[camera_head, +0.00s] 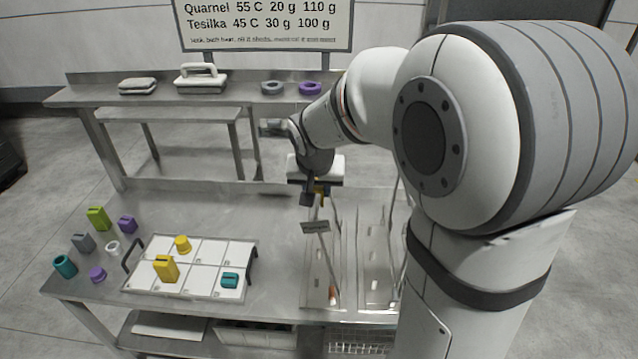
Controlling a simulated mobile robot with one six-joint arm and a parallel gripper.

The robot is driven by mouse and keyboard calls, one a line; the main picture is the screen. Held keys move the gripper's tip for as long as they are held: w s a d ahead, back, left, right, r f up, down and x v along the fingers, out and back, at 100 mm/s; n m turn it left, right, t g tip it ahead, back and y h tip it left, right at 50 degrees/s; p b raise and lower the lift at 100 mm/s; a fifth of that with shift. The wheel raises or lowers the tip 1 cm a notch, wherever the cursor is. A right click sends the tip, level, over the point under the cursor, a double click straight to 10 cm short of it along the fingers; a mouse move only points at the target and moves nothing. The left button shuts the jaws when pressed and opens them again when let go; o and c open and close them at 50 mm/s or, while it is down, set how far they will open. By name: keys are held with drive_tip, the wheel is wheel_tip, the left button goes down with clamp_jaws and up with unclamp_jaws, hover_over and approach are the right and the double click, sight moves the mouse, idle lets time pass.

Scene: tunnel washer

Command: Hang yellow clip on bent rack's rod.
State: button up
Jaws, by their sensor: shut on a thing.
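My gripper (314,196) is above the right part of the steel table, at the far end of the rack area. It is shut on a small yellow piece, the yellow clip (320,187), mostly hidden by the dark fingers. Just below it a thin slanted rod (325,258) with a grey plate (315,227) runs toward the table's front edge, where its end looks orange. This looks like the bent rack's rod. I cannot tell whether the clip touches it. My arm hides part of the rack on the right.
A white compartment tray (210,241) holds a yellow block (166,268), a yellow cylinder (183,244) and a teal block (230,280). Several coloured pieces lie left of it. A raised back shelf (240,92) carries an iron-like object (201,78) and rings. The middle table is clear.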

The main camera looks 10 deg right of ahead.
sight(317, 206)
drive_tip(key=shift+f, duration=0.2)
idle(0.3)
drive_tip(key=shift+f+b, duration=2.05)
drive_tip(key=shift+b, duration=0.15)
drive_tip(key=shift+f+b, duration=0.35)
drive_tip(key=shift+b, duration=0.05)
drive_tip(key=o, duration=1)
drive_tip(key=shift+r, duration=0.15)
drive_tip(key=b+v, duration=0.1)
drive_tip(key=v, duration=0.6)
drive_tip(key=shift+s+r, duration=0.25)
drive_tip(key=shift+r, duration=0.05)
drive_tip(key=s+f+n, duration=0.1)
drive_tip(key=s, duration=0.5)
drive_tip(key=s+d+f+n+y, duration=0.1)
drive_tip(key=s+f, duration=0.1)
drive_tip(key=s, duration=0.4)
drive_tip(key=s+f+n+g, duration=0.1)
drive_tip(key=s, duration=0.5)
drive_tip(key=shift+s+d+f+n, duration=0.25)
drive_tip(key=shift+s+f+n, duration=0.05)
drive_tip(key=shift+f, duration=0.1)
